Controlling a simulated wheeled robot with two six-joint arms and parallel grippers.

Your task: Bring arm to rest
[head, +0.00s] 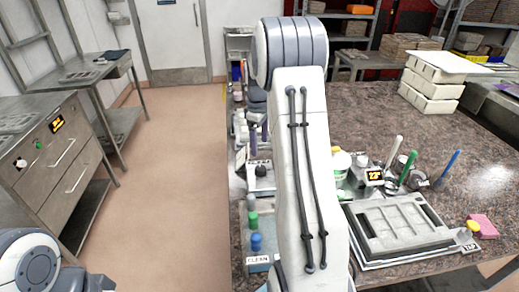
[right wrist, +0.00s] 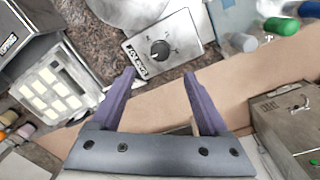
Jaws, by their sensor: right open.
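My right arm (head: 312,170) rises from the bottom of the head view and hides much of the middle of the bench. Its purple-fingered gripper shows partly behind the arm over the bench's left edge (head: 260,132). In the right wrist view the right gripper (right wrist: 161,75) has its two purple fingers wide apart with nothing between them. It is above the floor strip beside the bench edge, near a grey box with a black knob (right wrist: 160,47). Part of my left arm (head: 30,265) shows at the bottom left of the head view; its gripper is out of view.
The speckled bench (head: 380,105) carries a grey mould tray (head: 402,228), stacked white blocks (head: 431,88), a pink sponge (head: 484,226) and green (head: 252,219) and blue (head: 256,242) capped bottles. A steel drawer cabinet (head: 55,150) stands left. The floor (head: 178,170) between is clear.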

